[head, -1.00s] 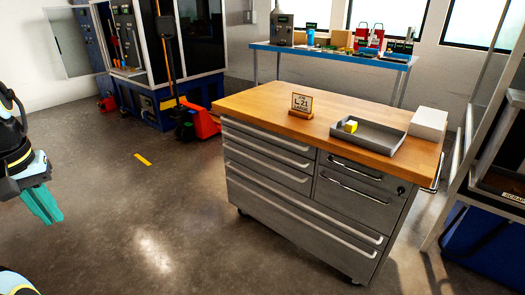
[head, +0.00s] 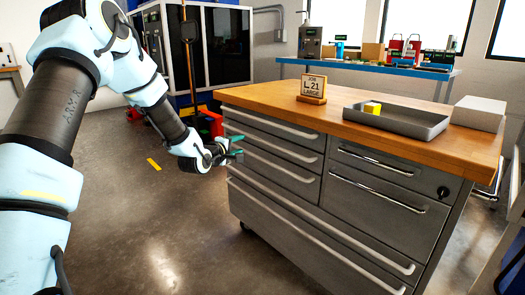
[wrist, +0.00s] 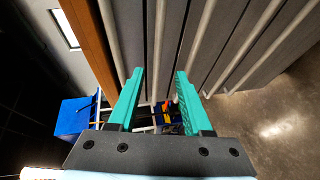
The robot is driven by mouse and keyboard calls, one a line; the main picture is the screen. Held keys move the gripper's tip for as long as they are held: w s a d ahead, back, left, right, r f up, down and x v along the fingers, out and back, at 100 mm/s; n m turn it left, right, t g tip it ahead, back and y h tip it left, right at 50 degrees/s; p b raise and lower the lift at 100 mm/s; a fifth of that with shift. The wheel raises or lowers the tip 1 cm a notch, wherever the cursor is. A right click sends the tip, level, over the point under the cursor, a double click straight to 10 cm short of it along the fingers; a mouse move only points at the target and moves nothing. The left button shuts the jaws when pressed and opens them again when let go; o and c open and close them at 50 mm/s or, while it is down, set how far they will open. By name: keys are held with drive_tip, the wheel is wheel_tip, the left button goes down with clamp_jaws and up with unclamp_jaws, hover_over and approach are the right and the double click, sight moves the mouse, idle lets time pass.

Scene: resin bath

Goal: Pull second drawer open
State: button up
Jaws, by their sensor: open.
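The grey drawer cabinet (head: 375,215) has a left column of drawers with pale bar handles, and all its drawers look shut. The second drawer's handle (head: 288,149) runs below the top drawer's handle (head: 275,122). My gripper (head: 239,146) is at the left end of the cabinet front, near the second handle, with teal fingers apart and empty. In the wrist view my gripper (wrist: 159,71) has the second handle (wrist: 158,45) lined up between its fingers. I cannot tell how far the fingertips are from the bar.
The wooden top (head: 330,118) overhangs the drawers. It carries a sign (head: 312,88), a grey tray (head: 395,122) with a yellow cube (head: 373,107), and a white box (head: 479,114). A blue bench (head: 370,69) stands behind. The floor before the cabinet is clear.

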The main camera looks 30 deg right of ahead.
sight(255, 139)
drive_tip(key=x, duration=1.1)
drive_tip(key=shift+s+d+r, duration=0.1)
drive_tip(key=shift+d, duration=0.2)
drive_tip(key=shift+c, duration=0.2)
clamp_jaws()
idle(0.8)
